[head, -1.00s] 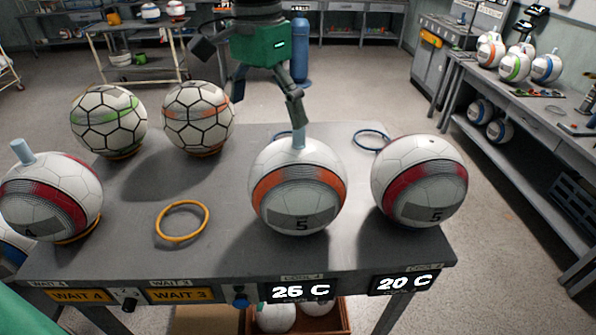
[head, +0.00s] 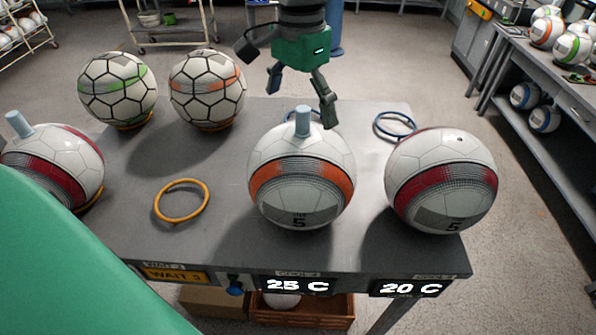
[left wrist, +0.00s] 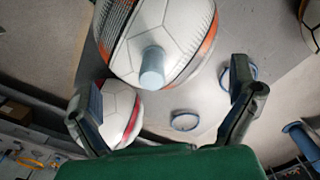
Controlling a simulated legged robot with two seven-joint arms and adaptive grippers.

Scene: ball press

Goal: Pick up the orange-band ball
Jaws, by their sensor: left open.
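The orange-band ball (head: 301,185) is white with an orange band and a "5". It stands at the table's front edge above the "25 C" display, with a pale blue plug (head: 303,122) upright on top. My left gripper (head: 300,104) is open and empty, pointing down at the plug's height in the picture, its fingers to either side of it. In the left wrist view the ball (left wrist: 150,25) and its plug (left wrist: 152,68) lie ahead, between the spread fingers (left wrist: 165,95). No contact shows. My right gripper is not in view.
A red-band ball (head: 441,180) stands close on the right. Another plugged red-band ball (head: 55,165) is at left. Green-patterned (head: 118,85) and orange-patterned (head: 207,88) balls sit at the back left. An empty yellow ring (head: 181,201) and blue ring (head: 395,125) lie on the grey table (head: 150,180).

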